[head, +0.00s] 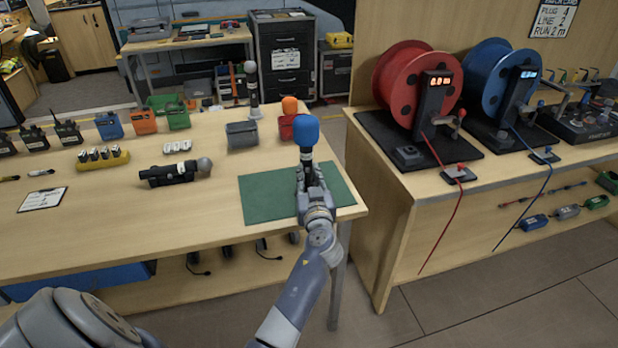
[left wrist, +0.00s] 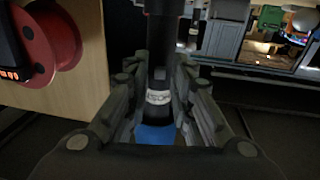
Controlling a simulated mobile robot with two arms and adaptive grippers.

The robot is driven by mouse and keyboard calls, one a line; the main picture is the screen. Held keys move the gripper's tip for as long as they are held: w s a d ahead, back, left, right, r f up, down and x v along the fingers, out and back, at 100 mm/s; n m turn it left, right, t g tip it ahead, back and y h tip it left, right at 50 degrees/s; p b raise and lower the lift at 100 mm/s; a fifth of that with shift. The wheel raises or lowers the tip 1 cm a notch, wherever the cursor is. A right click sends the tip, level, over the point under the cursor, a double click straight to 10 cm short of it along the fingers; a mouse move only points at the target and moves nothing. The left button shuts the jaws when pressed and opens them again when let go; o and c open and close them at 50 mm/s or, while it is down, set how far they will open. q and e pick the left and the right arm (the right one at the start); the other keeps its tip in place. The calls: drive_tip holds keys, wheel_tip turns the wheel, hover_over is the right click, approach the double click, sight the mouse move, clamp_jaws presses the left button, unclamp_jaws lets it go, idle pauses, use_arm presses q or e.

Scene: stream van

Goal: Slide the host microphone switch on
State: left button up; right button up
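A black handheld microphone with a blue foam top (head: 306,130) stands upright in my left gripper (head: 312,185), over the green mat (head: 262,200) near the table's right end. The left wrist view shows its dark body with a pale label band (left wrist: 158,97) between the two fingers of my left gripper (left wrist: 160,75), which look shut around it. The blue foam shows low in that view. I cannot make out a switch or its position. Another black microphone with a grey head (head: 178,172) lies on the table to the left. My right gripper is not in view.
A grey bin (head: 242,134), a red bin (head: 288,126) with an orange-topped microphone, and a grey-headed microphone (head: 252,85) stand behind the mat. Right of a gap, a bench carries a red reel (head: 405,75) and a blue reel (head: 487,80). The table's front left is fairly clear.

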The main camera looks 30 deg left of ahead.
use_arm(q)
clamp_jaws()
drive_tip(key=shift+r, duration=0.45)
idle(0.3)
unclamp_jaws()
drive_tip(key=b+v, duration=0.2)
drive_tip(key=v, duration=0.6)
idle(0.5)
